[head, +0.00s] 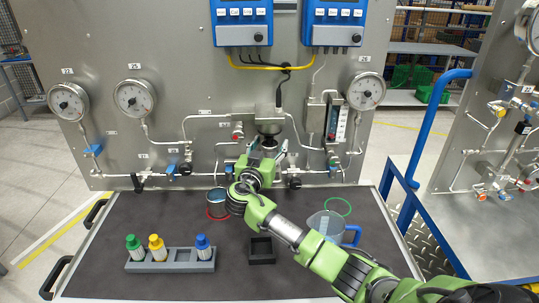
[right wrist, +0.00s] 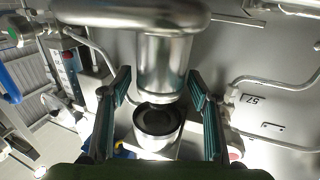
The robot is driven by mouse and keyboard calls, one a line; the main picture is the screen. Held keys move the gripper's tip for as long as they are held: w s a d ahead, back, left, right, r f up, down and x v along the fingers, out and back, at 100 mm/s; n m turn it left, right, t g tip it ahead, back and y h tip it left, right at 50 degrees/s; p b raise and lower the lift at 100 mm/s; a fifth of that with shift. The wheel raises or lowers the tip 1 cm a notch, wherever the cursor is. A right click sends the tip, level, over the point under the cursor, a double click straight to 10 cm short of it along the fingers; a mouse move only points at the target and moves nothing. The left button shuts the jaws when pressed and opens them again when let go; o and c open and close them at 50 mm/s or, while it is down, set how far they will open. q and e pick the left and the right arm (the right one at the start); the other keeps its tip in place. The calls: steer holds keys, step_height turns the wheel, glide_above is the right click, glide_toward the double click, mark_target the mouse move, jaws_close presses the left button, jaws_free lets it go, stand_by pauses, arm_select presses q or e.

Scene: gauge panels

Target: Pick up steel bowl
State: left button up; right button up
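A steel bowl (head: 268,144), a smooth cylinder, appears under the fitting at the middle of the gauge panel. My right gripper (head: 267,156) is raised in front of the panel there, with a finger to either side. In the right wrist view the steel cylinder (right wrist: 163,65) stands between the spread fingers of my right gripper (right wrist: 160,82), with gaps on both sides. A dark-centred steel ring (right wrist: 157,126) shows beyond its end. An open metal can (head: 217,202) stands on the mat by a red ring. My left gripper is not in view.
The dark mat (head: 110,225) holds a rack (head: 170,266) with three capped bottles, a small black box (head: 262,250) and a clear jug (head: 325,223) near a green ring (head: 338,206). Pipes and valves crowd the panel (head: 200,90) around my gripper.

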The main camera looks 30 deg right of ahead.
steer(key=c, duration=1.2)
steer(key=shift+r, duration=0.1)
steer(key=shift+r+b, duration=0.4)
steer(key=shift+b, duration=0.15)
steer(key=shift+r, duration=0.15)
steer(key=shift+s+d+b+v, duration=0.35)
steer(key=shift+b+v, duration=0.85)
steer(key=shift+v, duration=3.25)
steer(key=shift+s+d+b+v, duration=0.25)
steer(key=shift+b+v, duration=1)
steer(key=shift+v, duration=3.15)
steer(key=shift+s+d+b+v, duration=0.35)
steer(key=shift+b+v, duration=0.85)
steer(key=shift+v, duration=3.25)
steer(key=shift+r, duration=0.1)
